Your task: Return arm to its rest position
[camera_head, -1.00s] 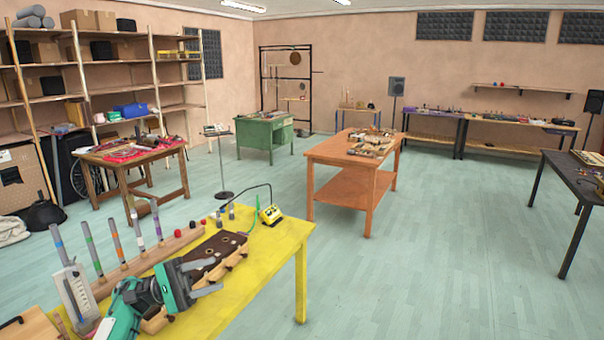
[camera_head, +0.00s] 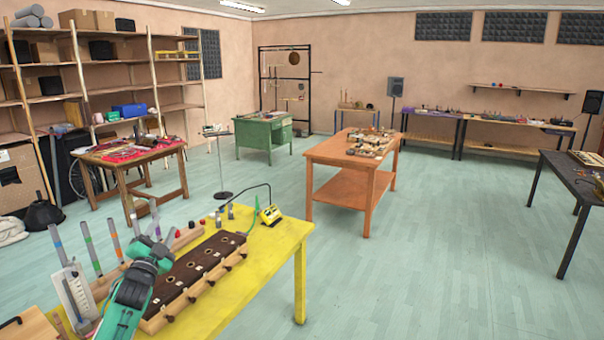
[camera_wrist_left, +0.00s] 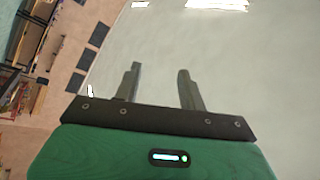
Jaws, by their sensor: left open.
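My left arm, green and dark grey, reaches in at the lower left of the head view over the yellow table (camera_head: 262,262). My left gripper (camera_head: 152,238) points up and away, at the left end of a dark board with round holes and wooden pegs (camera_head: 205,265). It looks raised above the board and partly hides what is behind it. In the left wrist view the gripper (camera_wrist_left: 158,68) shows two separated fingers with nothing between them, against the pale ceiling. My right gripper is in neither view.
A wooden rack with upright colour-banded tubes (camera_head: 90,248) stands just left of my arm, close to it. A white scale-marked piece (camera_head: 75,297) is at the lower left.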

